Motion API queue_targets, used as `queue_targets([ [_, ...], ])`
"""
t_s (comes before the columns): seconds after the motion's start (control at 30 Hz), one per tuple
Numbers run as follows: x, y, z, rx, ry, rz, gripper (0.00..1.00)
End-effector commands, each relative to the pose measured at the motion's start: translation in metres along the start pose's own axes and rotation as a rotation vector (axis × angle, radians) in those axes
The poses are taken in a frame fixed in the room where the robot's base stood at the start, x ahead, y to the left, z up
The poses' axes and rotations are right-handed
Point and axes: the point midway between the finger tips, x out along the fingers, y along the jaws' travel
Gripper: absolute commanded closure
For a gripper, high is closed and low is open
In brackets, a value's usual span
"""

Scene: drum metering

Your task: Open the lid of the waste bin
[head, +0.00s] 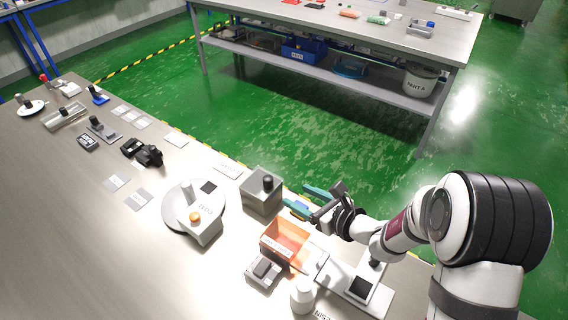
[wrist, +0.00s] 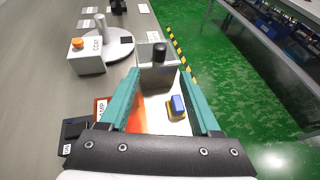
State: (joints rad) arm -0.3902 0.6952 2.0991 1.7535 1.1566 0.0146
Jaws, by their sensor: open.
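The waste bin appears to be the grey box (head: 262,196) with a black knob (head: 267,183) on its top, near the table's far edge. Its lid looks shut. It also shows in the wrist view (wrist: 155,76), ahead and upright, with its knob (wrist: 159,52) between my fingers' lines. My gripper (head: 299,197) is open, with two teal fingers, just right of the box in the head view. The fingers seem apart from the knob, and nothing is held between them.
An orange open bin (head: 287,238) stands just in front of my gripper. A blue and yellow piece (wrist: 177,107) shows below the fingers. A round device with an orange button (head: 194,217) stands left of the box. A white bottle (head: 303,296) is at the front.

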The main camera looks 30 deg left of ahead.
Motion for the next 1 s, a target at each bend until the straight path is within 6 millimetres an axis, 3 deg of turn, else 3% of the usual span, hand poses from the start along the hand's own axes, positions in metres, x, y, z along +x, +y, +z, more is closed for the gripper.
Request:
queue_targets([
  [0.3, 0.093, 0.003, -0.001, -0.002, 0.0, 0.006, 0.36],
  [0.43, 0.119, 0.002, 0.0, -0.001, 0.001, 0.004, 0.36],
  [0.6, 0.134, 0.001, 0.0, -0.001, 0.0, 0.003, 0.36],
  [0.9, 0.137, 0.001, 0.0, 0.0, 0.0, 0.003, 0.36],
  [1.0, 0.137, 0.001, 0.0, 0.0, 0.0, 0.003, 0.52],
])
